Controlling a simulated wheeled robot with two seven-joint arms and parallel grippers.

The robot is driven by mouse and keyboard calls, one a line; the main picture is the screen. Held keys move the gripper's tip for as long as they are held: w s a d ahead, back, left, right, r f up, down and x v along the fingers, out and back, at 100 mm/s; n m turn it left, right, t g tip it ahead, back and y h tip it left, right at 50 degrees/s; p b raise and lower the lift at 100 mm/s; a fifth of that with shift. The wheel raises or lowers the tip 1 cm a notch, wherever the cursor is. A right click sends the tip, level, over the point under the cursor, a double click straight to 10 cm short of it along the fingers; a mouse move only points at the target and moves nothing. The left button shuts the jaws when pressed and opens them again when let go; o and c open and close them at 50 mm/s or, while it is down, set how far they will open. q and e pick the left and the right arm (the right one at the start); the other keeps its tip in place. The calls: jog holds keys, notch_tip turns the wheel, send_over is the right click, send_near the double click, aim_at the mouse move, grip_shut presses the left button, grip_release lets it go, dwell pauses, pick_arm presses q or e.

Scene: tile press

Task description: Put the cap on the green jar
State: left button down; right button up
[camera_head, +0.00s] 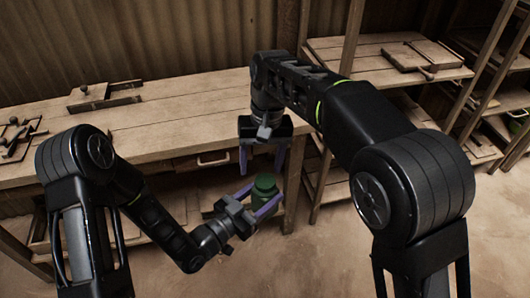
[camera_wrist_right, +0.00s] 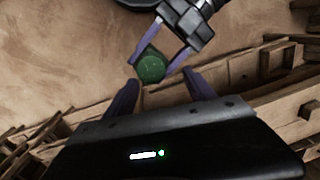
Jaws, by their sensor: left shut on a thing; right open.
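The green jar (camera_head: 265,200) is held in the air in front of the workbench, roughly upright, between the purple fingers of my left gripper (camera_head: 256,202). A darker green round top, which looks like the cap (camera_head: 265,182), sits at the jar's upper end. In the right wrist view it shows as a round green disc (camera_wrist_right: 151,67), and the jar's body is mostly hidden below it. My right gripper (camera_head: 262,163) points down just above the jar, its fingers spread and empty. I cannot tell how firmly the cap is seated.
The wooden workbench (camera_head: 190,110) stands behind, with a wooden frame (camera_head: 105,97) and dark tools (camera_head: 20,138) on its left. The floor (camera_head: 330,265) in front is clear.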

aim_at(265, 181)
jog(key=n, duration=0.3)
jog(key=shift+s+d+r, duration=0.1)
jog(key=shift+s+r, duration=0.05)
jog(key=shift+r, duration=0.2)
jog(key=n, duration=0.3)
jog(key=r+n, duration=0.1)
jog(key=n, duration=0.2)
jog(key=shift+s+d+r+h, duration=0.1)
jog(key=shift+d+r+h, duration=0.1)
jog(key=shift+h, duration=0.1)
jog(key=n, duration=0.2)
jog(key=r+n, duration=0.1)
jog(key=n, duration=0.2)
jog(key=shift+d+r+n+t, duration=0.2)
jog(key=shift+r+n+t, duration=0.1)
jog(key=shift+r+n, duration=0.1)
jog(key=shift+f, duration=0.1)
jog(key=shift+f, duration=3.95)
jog(key=shift+c, duration=0.3)
